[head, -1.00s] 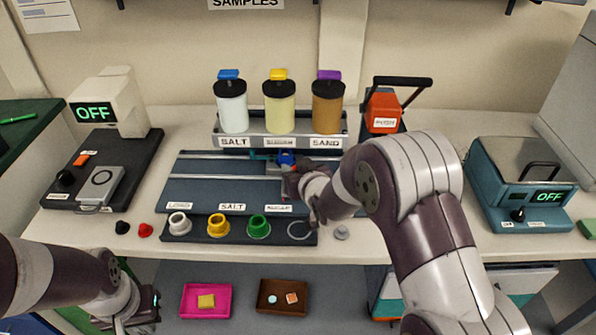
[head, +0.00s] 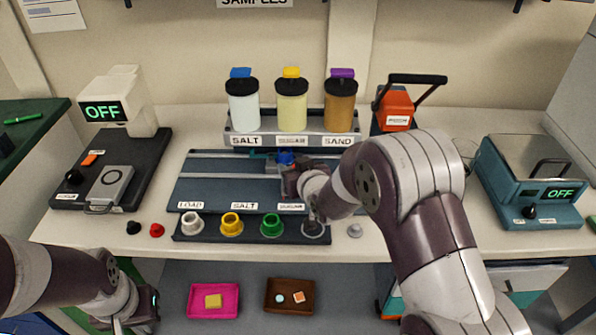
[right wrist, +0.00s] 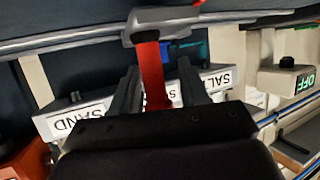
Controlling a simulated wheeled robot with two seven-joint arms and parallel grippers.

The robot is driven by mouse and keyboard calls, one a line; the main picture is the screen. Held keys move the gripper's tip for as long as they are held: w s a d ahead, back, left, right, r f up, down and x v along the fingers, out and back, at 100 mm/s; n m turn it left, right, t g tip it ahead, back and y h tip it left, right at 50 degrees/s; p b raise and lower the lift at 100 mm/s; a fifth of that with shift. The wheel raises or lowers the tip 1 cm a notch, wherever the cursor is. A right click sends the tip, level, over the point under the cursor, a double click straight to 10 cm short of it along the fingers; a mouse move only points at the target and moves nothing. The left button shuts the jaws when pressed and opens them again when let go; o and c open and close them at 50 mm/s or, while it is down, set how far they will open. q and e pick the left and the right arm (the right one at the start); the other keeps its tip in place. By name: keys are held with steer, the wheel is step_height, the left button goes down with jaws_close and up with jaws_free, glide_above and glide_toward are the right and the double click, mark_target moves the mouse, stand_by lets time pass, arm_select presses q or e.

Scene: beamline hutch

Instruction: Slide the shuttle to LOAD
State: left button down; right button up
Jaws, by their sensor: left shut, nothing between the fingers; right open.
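The slide board (head: 215,184) lies mid-bench with pale rails. Its front labels read LOAD (head: 190,205), SALT (head: 244,205) and a third that looks like SUGAR (head: 290,207). The shuttle, with a blue top (head: 285,158), sits on the rails near the third label, far right of LOAD. My right gripper (head: 290,182) is at the shuttle and hides part of it. In the right wrist view my right gripper (right wrist: 158,92) is open, with a red upright handle (right wrist: 150,75) between its fingers. My left gripper (head: 150,303) is shut and empty, low at the left.
Three jars (head: 291,102) stand behind the slide. Coloured cups (head: 231,224) line its front. A scale (head: 125,165) stands left, a teal device (head: 525,185) right. Pink (head: 213,301) and brown (head: 289,298) trays lie below the bench front.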

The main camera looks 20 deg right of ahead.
steer(key=v, duration=1.2)
steer(key=shift+s+p, duration=0.25)
steer(key=shift+p, duration=0.05)
steer(key=shift+r, duration=0.1)
